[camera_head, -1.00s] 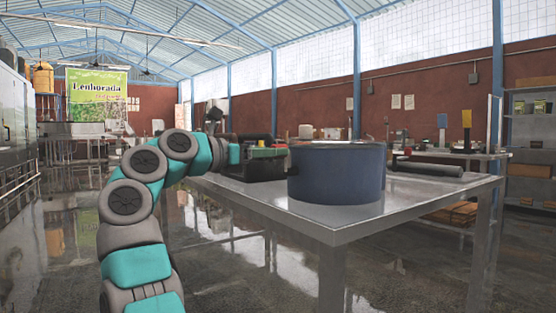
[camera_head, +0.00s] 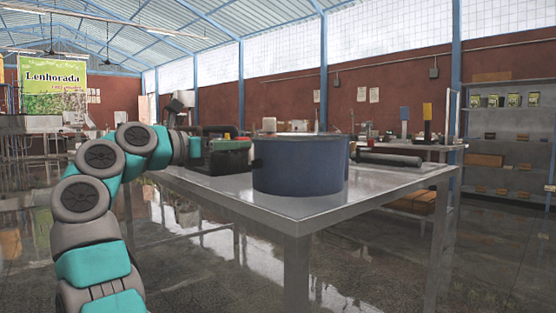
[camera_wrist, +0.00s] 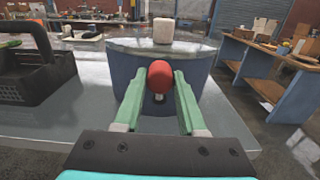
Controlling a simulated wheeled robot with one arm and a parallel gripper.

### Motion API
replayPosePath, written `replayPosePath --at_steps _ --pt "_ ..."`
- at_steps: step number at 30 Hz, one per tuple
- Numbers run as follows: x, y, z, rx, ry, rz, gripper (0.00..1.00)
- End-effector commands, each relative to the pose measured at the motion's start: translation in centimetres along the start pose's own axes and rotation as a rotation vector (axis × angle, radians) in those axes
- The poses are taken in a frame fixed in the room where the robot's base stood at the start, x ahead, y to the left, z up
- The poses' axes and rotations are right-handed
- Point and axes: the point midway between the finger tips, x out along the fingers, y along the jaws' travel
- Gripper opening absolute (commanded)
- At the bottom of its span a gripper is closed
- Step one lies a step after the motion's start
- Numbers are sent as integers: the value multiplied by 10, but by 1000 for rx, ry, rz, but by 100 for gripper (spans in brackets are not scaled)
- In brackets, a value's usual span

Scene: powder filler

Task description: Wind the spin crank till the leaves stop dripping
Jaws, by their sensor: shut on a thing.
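A blue spinner bowl (camera_head: 300,172) stands on the metal table; its lid (camera_wrist: 130,45) carries a pale knob (camera_wrist: 163,30) in the wrist view. The bowl (camera_wrist: 125,75) fills the middle of that view. A red ball knob (camera_wrist: 159,74) on a short metal stem shows in front of the bowl's near side. My gripper (camera_wrist: 158,84) is shut on the red knob, with its green fingers on either side. In the head view my gripper reaches the bowl's left side, but its fingertips are too small to make out. The leaves and any dripping water cannot be seen.
A black basket (camera_wrist: 38,72) stands on the table left of the bowl. A dark cylinder (camera_head: 388,159) lies right of the bowl. The metal table (camera_head: 300,212) has bare surface in front. Shelves (camera_head: 505,140) stand at the far right.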

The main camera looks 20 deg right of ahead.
Motion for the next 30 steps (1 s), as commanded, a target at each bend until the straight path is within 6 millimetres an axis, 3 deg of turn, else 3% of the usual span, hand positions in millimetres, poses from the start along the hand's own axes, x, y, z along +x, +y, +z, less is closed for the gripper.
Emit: replayPosePath --at_steps 6,30 --pt "0 18 -3 -4 0 1 8" --pt "0 35 -19 -2 1 2 9"
